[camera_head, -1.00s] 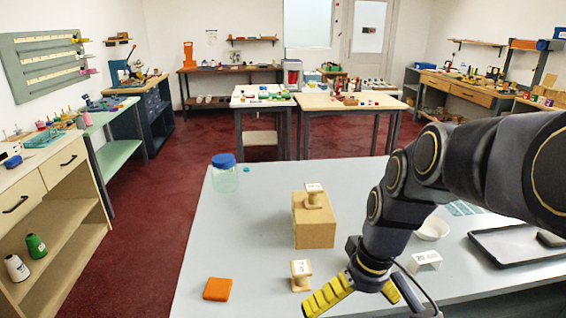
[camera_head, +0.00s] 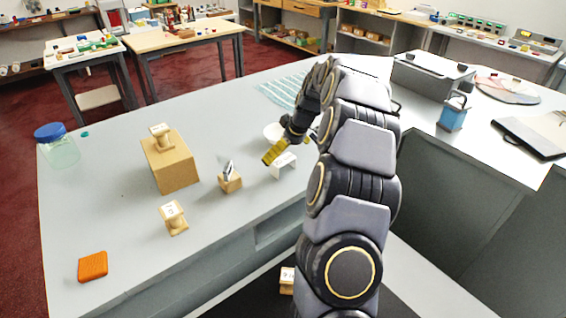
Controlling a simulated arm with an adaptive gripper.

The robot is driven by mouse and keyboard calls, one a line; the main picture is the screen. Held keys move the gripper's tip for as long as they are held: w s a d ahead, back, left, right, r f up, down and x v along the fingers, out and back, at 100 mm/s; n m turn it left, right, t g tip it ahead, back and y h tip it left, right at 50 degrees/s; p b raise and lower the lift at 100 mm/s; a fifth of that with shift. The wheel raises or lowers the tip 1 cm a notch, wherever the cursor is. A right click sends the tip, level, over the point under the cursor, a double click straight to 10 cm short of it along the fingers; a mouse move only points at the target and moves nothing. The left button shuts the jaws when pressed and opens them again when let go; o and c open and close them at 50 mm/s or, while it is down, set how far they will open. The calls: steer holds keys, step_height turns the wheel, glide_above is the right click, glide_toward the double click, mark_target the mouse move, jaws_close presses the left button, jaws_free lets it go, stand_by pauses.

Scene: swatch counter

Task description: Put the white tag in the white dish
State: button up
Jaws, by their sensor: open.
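The white dish (camera_head: 272,132) stands on the grey counter, partly hidden by my gripper. My gripper (camera_head: 290,148) is open, low over the counter beside the dish; one yellow finger shows clearly, the other is mostly hidden. A folded white card (camera_head: 284,165) with dark print stands just in front of it. A small white tag (camera_head: 229,168) stands upright in a wooden block (camera_head: 231,184) left of the card. White labels also top a wooden stand (camera_head: 174,217) and another stand (camera_head: 162,137). I cannot tell which of these is the task's tag.
The stand at the back rests on a cardboard box (camera_head: 170,165). An orange block (camera_head: 93,266) lies front left; a blue-lidded jar (camera_head: 58,148) stands back left. A striped cloth (camera_head: 282,90) lies behind the dish. My arm hides the counter to the right.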

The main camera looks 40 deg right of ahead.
mark_target(285, 160)
steer(key=x, duration=0.4)
steer(key=shift+d+f, duration=0.2)
steer(key=shift+f, duration=0.25)
steer(key=shift+r, duration=0.1)
steer(key=c, duration=0.9)
steer(key=shift+c, duration=0.3)
